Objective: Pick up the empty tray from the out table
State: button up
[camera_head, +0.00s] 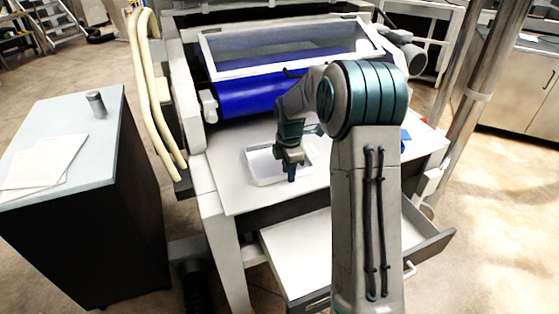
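A white rectangular tray (263,168) with a low rim lies on the white out table (235,190) in front of the roller machine. The part of the tray inside that I can see is empty. My gripper (291,175) points down at the tray's right half, near its front edge. My gripper and wrist hide part of the tray. The fingers are small and dark, and I cannot tell whether they are apart or closed, or whether they touch the tray.
The machine's blue roller (255,95) sits behind the out table under a clear-windowed cover (290,45). An open drawer (295,262) juts out below the table. At left, a dark cabinet (130,215) carries papers (42,163) and a metal cylinder (96,104). My arm hides the table's right part.

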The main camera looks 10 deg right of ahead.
grip_shut()
jog(key=shift+r, duration=0.1)
